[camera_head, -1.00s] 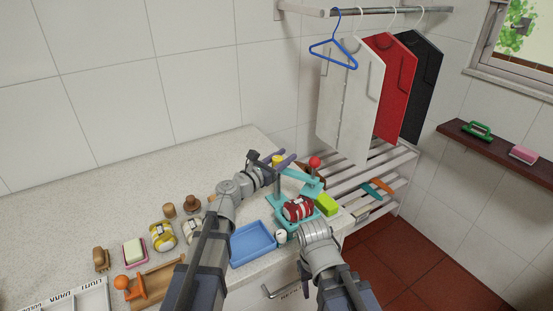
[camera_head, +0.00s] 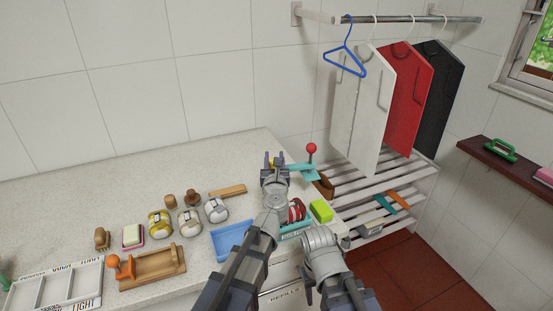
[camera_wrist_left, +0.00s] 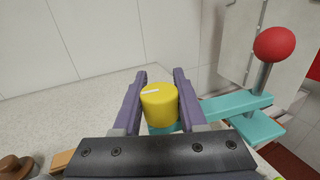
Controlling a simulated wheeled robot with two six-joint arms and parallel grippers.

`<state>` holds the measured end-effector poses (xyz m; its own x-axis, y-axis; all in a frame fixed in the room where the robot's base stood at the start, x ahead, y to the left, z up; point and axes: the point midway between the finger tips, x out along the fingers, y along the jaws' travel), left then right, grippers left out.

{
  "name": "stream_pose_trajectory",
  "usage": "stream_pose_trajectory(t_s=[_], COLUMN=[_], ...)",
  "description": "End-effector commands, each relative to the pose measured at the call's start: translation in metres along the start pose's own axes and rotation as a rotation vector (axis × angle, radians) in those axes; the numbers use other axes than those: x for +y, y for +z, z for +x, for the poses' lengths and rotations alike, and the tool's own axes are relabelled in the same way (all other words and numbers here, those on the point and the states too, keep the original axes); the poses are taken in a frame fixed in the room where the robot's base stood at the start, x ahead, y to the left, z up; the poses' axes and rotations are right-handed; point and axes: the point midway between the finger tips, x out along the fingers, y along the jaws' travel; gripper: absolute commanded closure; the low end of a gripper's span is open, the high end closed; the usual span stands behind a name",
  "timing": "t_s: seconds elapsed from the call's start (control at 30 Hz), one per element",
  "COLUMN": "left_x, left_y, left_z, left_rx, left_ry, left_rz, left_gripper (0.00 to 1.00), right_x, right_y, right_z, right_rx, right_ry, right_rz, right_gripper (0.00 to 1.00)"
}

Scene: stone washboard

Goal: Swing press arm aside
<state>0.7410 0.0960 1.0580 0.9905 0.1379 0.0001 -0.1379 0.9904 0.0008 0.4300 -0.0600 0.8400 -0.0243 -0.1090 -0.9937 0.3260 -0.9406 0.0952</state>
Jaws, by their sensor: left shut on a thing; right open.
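The teal press arm (camera_head: 303,170) with a red ball knob (camera_head: 311,148) stands at the counter's right end. In the left wrist view the teal arm (camera_wrist_left: 235,105) runs right from under a yellow cylinder (camera_wrist_left: 159,103) to the red ball (camera_wrist_left: 274,44). My left gripper (camera_head: 274,156) is shut on the yellow cylinder, between its purple fingers (camera_wrist_left: 159,80). A red-and-white roll (camera_head: 297,210) sits on the teal press base (camera_head: 295,230), partly hidden by my left arm. My right gripper (camera_head: 307,285) is low near the counter's front edge, mostly hidden by its wrist.
A blue tray (camera_head: 232,241) lies left of the press and a yellow-green block (camera_head: 321,211) right of it. Several rolls, a wooden stand (camera_head: 150,265) and a divided tray (camera_head: 55,285) fill the left counter. A slatted rack (camera_head: 385,200) stands right. The back counter is clear.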

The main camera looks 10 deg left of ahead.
Motion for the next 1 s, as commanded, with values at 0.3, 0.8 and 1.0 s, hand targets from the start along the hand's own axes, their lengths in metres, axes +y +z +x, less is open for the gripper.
stream_pose_trajectory(t_s=[0.3,0.8,1.0], left_x=[0.0024,0.0051,0.0051], left_y=[0.0000,0.0001,0.0001], left_z=[0.0007,0.0003,0.0004], left_rx=[0.000,0.000,0.000], left_ry=[0.128,0.167,0.166], left_rz=[-0.001,-0.001,-0.001], left_gripper=[1.00,1.00,0.50], right_x=[0.0000,0.0000,0.0000], right_y=[0.0000,0.0000,0.0000], right_z=[0.0000,-0.0001,-0.0001], right_rx=[0.000,0.000,0.000], right_ry=[0.000,0.000,0.000], right_rz=[0.000,0.000,0.000], right_gripper=[0.50,0.50,0.50])
